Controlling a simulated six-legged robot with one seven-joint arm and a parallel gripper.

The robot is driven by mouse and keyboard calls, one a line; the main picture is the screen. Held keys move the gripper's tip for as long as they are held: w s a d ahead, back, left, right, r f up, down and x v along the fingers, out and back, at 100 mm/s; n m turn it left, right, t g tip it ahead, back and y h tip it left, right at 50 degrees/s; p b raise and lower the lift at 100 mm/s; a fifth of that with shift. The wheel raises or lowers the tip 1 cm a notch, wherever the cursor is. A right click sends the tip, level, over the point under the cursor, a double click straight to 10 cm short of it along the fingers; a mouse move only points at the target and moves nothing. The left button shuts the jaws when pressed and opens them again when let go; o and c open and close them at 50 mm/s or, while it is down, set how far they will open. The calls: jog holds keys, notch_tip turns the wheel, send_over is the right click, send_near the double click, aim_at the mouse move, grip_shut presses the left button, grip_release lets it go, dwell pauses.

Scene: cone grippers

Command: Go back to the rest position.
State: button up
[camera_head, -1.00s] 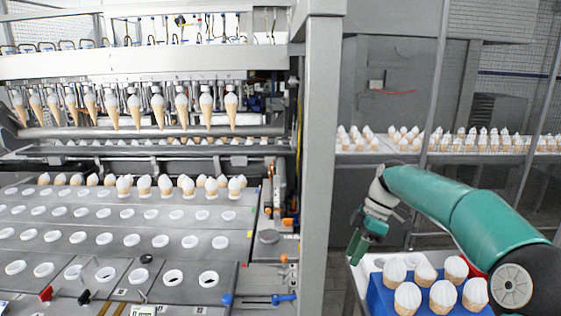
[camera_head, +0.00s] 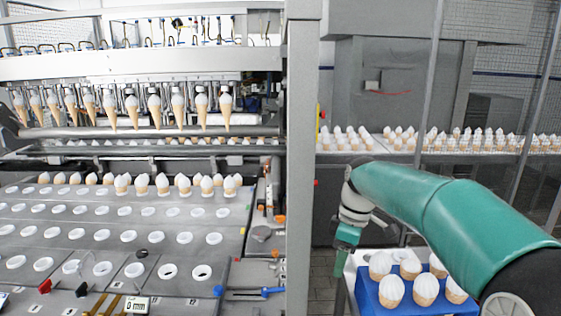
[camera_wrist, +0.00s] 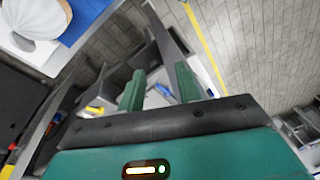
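My gripper (camera_head: 347,240) shows in the head view, pointing down by the left end of the blue cone holder (camera_head: 372,297). In the wrist view my gripper (camera_wrist: 159,82) has its two green fingers apart, with nothing between them. My green arm (camera_head: 440,205) reaches in from the right, passing over the blue holder. The holder carries several white-topped cones (camera_head: 392,290). Part of the holder (camera_wrist: 85,18) and one white cone top (camera_wrist: 30,22) show at the upper left of the wrist view.
A grey post (camera_head: 300,170) stands left of my gripper. The machine has a plate (camera_head: 120,225) with rows of round holes and cones hanging above it. A white shelf (camera_head: 365,152) with many cones runs behind my arm. Tiled floor (camera_wrist: 245,60) shows in the wrist view.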

jog(key=s+d+m+t+h, duration=0.1)
jog(key=s+m+t, duration=0.5)
jog(key=s+m, duration=0.7)
jog(key=shift+s+d+f+h, duration=0.3)
jog(key=shift+s+h, duration=0.1)
jog(key=shift+s, duration=5.2)
